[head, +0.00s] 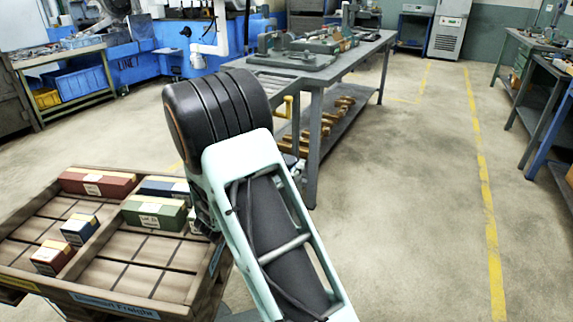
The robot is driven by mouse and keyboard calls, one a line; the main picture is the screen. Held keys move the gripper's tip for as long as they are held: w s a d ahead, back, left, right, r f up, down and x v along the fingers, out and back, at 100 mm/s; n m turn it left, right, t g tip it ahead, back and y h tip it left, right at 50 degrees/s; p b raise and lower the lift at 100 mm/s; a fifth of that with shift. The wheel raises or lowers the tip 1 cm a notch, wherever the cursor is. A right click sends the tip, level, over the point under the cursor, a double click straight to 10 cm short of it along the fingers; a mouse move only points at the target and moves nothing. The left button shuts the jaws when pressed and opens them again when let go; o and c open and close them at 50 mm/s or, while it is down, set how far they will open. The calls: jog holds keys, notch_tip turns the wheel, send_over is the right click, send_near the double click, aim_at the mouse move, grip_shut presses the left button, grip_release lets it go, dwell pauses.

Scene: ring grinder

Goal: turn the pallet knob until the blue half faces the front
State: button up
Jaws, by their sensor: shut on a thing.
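The wooden pallet (120,276) is at the lower left in the head view, one corner towards me. Its front edge carries a yellow label (18,283) at the left and a blue label (115,304) further right. My arm crosses the middle of the view and covers the pallet's right end. A dark part that looks like my gripper (204,212) shows beside the arm link, at the pallet's right side. Its fingertips are hidden. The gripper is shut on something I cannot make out. I cannot see the knob.
Several boxes stand on the pallet, among them a green one (154,213), a long red one (97,184) and a small blue one (80,229). A grey workbench (345,62) stands behind my arm. The floor to the right is clear.

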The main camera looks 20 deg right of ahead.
aim_at(286, 159)
jog(key=shift+g, duration=0.3)
jog(key=m+g+h+p, duration=0.2)
jog(key=g, duration=0.1)
jog(key=shift+w+r+m, duration=0.1)
jog(key=shift+m, duration=0.3)
jog(key=shift+m+g+h+p, duration=0.3)
jog(key=shift+m+g, duration=0.85)
jog(key=shift+g, duration=0.7)
jog(key=shift+m+g+h+p, duration=0.2)
jog(key=shift+m+g+p, duration=0.2)
jog(key=shift+m+g, duration=1.1)
jog(key=shift+g, duration=0.85)
jog(key=o, duration=1.2)
notch_tip(286, 159, up, 10)
jog(key=shift+f, duration=0.1)
